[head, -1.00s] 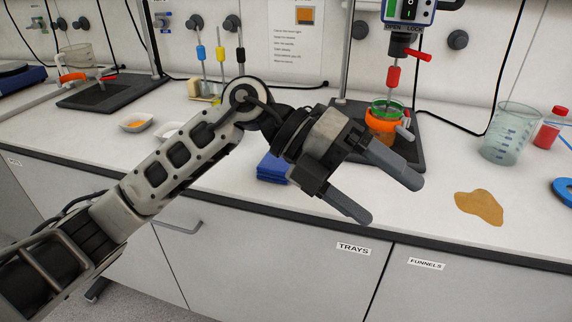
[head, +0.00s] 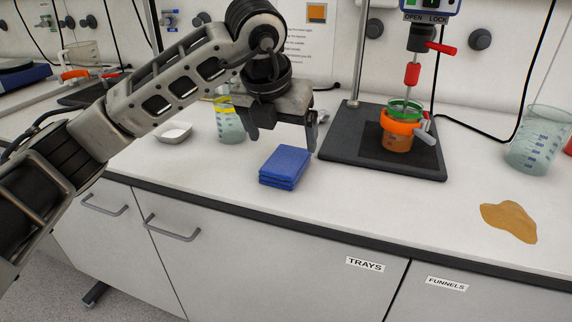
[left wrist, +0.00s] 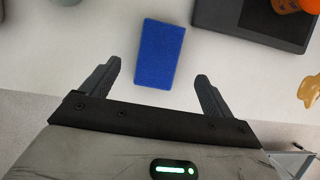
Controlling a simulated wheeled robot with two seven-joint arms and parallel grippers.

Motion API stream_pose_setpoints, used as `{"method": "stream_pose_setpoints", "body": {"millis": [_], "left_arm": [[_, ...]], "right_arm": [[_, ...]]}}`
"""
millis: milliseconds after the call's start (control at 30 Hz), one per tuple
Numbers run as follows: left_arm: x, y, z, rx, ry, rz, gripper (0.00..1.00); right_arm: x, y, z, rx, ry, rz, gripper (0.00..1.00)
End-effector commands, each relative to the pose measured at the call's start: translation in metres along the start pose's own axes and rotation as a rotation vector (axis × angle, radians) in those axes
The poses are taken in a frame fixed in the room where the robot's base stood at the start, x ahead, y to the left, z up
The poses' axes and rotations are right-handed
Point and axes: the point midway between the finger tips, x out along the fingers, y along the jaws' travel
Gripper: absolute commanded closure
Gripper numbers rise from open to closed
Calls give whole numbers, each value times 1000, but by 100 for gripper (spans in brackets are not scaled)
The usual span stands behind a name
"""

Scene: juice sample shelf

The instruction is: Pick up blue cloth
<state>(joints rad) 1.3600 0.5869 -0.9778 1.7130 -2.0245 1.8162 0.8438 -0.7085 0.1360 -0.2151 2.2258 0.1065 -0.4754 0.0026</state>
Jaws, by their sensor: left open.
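The blue cloth (head: 285,166) lies folded in a small stack on the white counter, near its front edge. In the left wrist view the cloth (left wrist: 161,53) lies ahead of the fingertips, roughly centred between them. My left gripper (head: 283,140) is open and empty, pointing down above and just behind the cloth in the head view. In the left wrist view its two fingers (left wrist: 158,78) are spread wide, apart from the cloth. My right gripper is not in view.
A mixer stand with a dark base (head: 350,145) holds an orange-collared jar (head: 397,142) right of the cloth. A brown spill (head: 510,221) and a beaker (head: 538,140) are further right. A white dish (head: 174,132) and another beaker (head: 229,126) are left. Counter around the cloth's front is clear.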

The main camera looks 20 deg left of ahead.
Motion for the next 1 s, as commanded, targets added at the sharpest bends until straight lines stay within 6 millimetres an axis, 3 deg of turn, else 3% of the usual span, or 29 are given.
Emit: {"method": "stream_pose_setpoints", "body": {"millis": [267,533,833,867,1000], "left_arm": [[22,0,-1,0,3,0,13],[61,2,-3,1,3,-1,13],[67,2,-3,1,-1,-1,13],[67,2,-3,1,-1,-1,16],[66,2,-3,1,-1,-1,54]], "right_arm": [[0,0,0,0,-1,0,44],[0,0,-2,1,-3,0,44],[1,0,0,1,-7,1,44],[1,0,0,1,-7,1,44],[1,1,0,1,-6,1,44]]}}
